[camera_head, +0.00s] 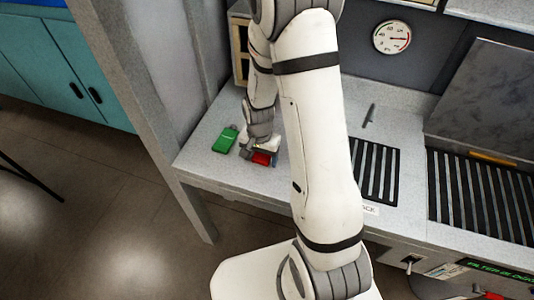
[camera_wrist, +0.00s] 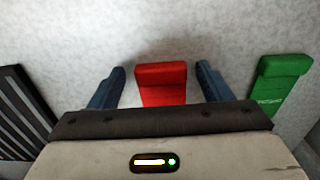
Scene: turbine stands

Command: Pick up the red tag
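The red tag (camera_head: 262,159) lies on the light grey counter (camera_head: 220,177), partly hidden behind my gripper in the head view. In the wrist view the red tag (camera_wrist: 161,84) sits between the two dark blue fingers of my gripper (camera_wrist: 160,80). A gap shows on each side of the tag, so my gripper is open and not touching it from the sides. My gripper (camera_head: 258,151) is low over the counter in the head view. The near end of the tag is hidden by the gripper body in the wrist view.
A green tag (camera_head: 225,139) lies left of the red one; it shows at right in the wrist view (camera_wrist: 280,84). A black slotted grate (camera_head: 374,170) is to the right. A grey post (camera_head: 130,90) stands left of the counter. A gauge (camera_head: 391,37) is on the back wall.

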